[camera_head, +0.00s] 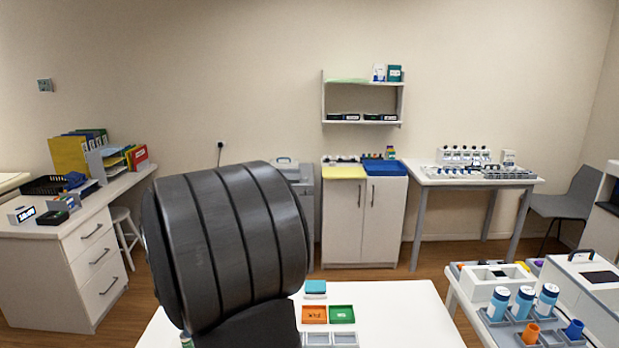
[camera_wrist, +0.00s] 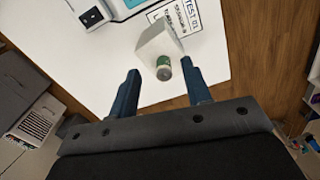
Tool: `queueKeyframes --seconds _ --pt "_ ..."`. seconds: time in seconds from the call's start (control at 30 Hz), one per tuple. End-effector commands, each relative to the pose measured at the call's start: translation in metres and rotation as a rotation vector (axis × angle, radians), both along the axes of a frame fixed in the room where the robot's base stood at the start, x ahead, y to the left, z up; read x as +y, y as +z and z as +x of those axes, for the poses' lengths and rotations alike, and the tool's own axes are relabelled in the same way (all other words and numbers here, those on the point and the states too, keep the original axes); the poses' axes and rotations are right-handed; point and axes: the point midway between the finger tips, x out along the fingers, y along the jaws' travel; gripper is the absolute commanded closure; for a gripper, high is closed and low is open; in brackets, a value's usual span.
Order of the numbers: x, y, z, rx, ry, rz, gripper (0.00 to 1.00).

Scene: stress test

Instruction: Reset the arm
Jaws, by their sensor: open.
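My gripper (camera_wrist: 160,66) shows in the wrist view with its two dark blue fingers spread apart. It is open, with nothing clamped between the fingers. A small green-and-white cylinder (camera_wrist: 163,70) shows between and beyond the fingertips, close to a white angular block (camera_wrist: 155,42). Whether the fingers are level with the cylinder I cannot tell. Both things are over the white table (camera_wrist: 75,65). In the head view my dark, ribbed arm fills the lower left middle and hides part of the table (camera_head: 400,310); my gripper is not visible there.
An orange tray (camera_head: 314,314), a green tray (camera_head: 341,314) and a teal-topped box (camera_head: 315,288) are on the table right of my arm. A side table with blue-and-white bottles (camera_head: 524,302) stands at right. The table's right part is clear. A printed sheet (camera_wrist: 190,18) lies near the block.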

Motion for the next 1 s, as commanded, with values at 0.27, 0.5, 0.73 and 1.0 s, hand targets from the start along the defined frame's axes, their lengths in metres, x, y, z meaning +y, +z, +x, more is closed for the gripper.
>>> queueKeyframes --seconds 0.27,0.5,0.73,1.0 --pt "0.048 -0.026 -0.018 0.001 0.021 -0.001 0.55" --pt "0.086 -0.049 -0.038 0.001 0.035 -0.002 0.55" --pt "0.12 -0.07 -0.061 0.001 0.047 -0.001 0.55" --pt "0.156 -0.095 -0.092 0.001 0.063 -0.001 0.55"
